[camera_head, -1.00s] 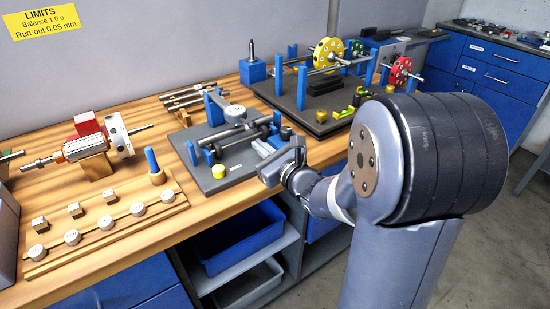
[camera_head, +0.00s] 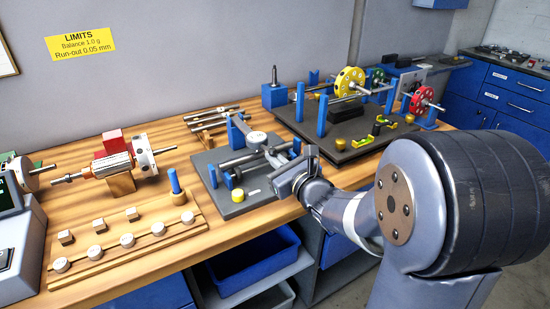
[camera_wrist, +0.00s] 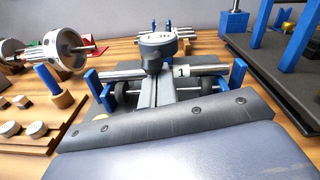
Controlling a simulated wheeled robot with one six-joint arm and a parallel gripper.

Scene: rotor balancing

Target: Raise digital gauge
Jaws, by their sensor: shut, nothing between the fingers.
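The digital gauge (camera_head: 256,137) is a round, pale grey head on the small balancing fixture, and it also shows in the wrist view (camera_wrist: 157,42). Its stem and lower mount are partly hidden behind my fingers. My gripper (camera_head: 271,153) comes in from the right over the fixture's dark base plate (camera_head: 238,208). In the wrist view its fingers (camera_wrist: 160,78) are together and empty, pointing at the gauge just below its head. I cannot tell whether they touch it.
Blue posts (camera_wrist: 238,74) and horizontal rods flank my fingers. A larger stand (camera_head: 345,150) with yellow and red discs is to the right. A rotor (camera_head: 113,160) and a wooden weight rack (camera_head: 130,243) are on the left.

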